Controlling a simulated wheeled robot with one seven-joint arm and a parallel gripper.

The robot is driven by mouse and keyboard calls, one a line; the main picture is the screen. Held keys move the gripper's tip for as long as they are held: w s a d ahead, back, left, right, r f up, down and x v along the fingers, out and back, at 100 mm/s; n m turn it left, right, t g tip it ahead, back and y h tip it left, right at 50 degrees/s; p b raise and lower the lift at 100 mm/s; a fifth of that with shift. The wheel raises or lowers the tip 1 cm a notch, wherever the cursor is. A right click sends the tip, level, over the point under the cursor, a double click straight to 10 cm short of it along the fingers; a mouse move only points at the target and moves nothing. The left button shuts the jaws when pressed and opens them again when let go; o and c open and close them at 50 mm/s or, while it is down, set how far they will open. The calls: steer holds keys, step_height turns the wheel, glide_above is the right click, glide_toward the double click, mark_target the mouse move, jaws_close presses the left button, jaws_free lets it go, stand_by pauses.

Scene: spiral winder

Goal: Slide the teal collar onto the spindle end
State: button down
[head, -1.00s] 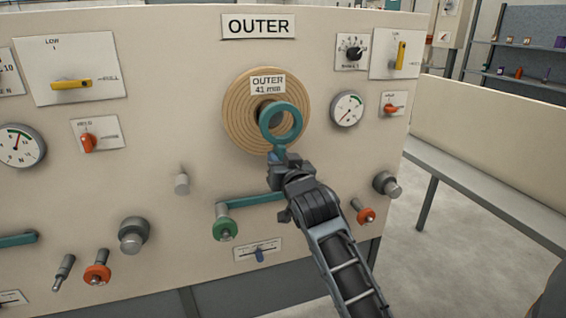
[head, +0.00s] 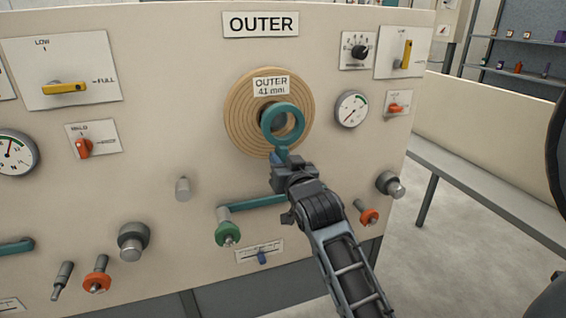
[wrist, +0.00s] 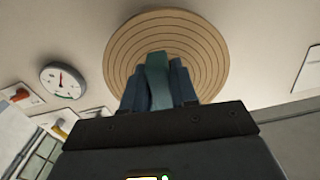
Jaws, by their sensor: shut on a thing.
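The teal collar (head: 298,129) is a ring with a short handle, held upright by my gripper (head: 280,160). My gripper is shut on the handle, below the ring. In the head view the ring overlaps the lower right of the tan, ringed outer disc (head: 240,118), with a dark centre showing through its hole. In the wrist view my gripper's fingers (wrist: 158,85) grip the teal handle (wrist: 158,72) in front of the disc (wrist: 120,62). The spindle end is largely hidden, and I cannot tell whether the collar touches it.
A round gauge (head: 351,109) is right of the disc. Below are a teal crank with a green knob (head: 228,234), a grey knob (head: 389,184) and an orange knob (head: 369,216). A grey peg (head: 183,188) stands out lower left. A bench (head: 470,180) is at the right.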

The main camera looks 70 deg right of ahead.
mark_target(269, 144)
steer(key=b+x, duration=0.1)
steer(key=x, duration=0.6)
steer(key=shift+w+d+f, duration=0.1)
steer(key=shift+w, duration=0.05)
stand_by(0.4)
steer(key=shift+c, duration=1.6)
jaws_free()
steer(key=shift+p+v, duration=0.45)
steer(key=shift+v, duration=3.5)
